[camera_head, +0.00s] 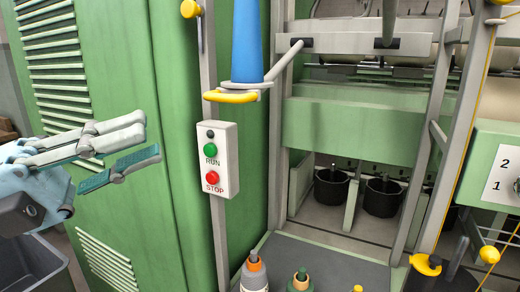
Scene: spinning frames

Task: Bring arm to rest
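My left gripper (150,142) is at the left of the head view, in front of the green machine cabinet. Its fingers point right and a gap shows between them. It looks open and nothing is between the fingers. My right gripper is out of view. A white control box (230,158) with a green RUN button (210,150) and a red STOP button (212,177) is on a grey post, to the right of my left fingertips and apart from them.
The green cabinet (165,190) fills the left. A blue cone (247,40) stands on a holder with a yellow handle (232,96). Black pots (331,188) sit in the frame's bays. Bottles (254,275) stand at the bottom. A dark bin (25,270) is below my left arm.

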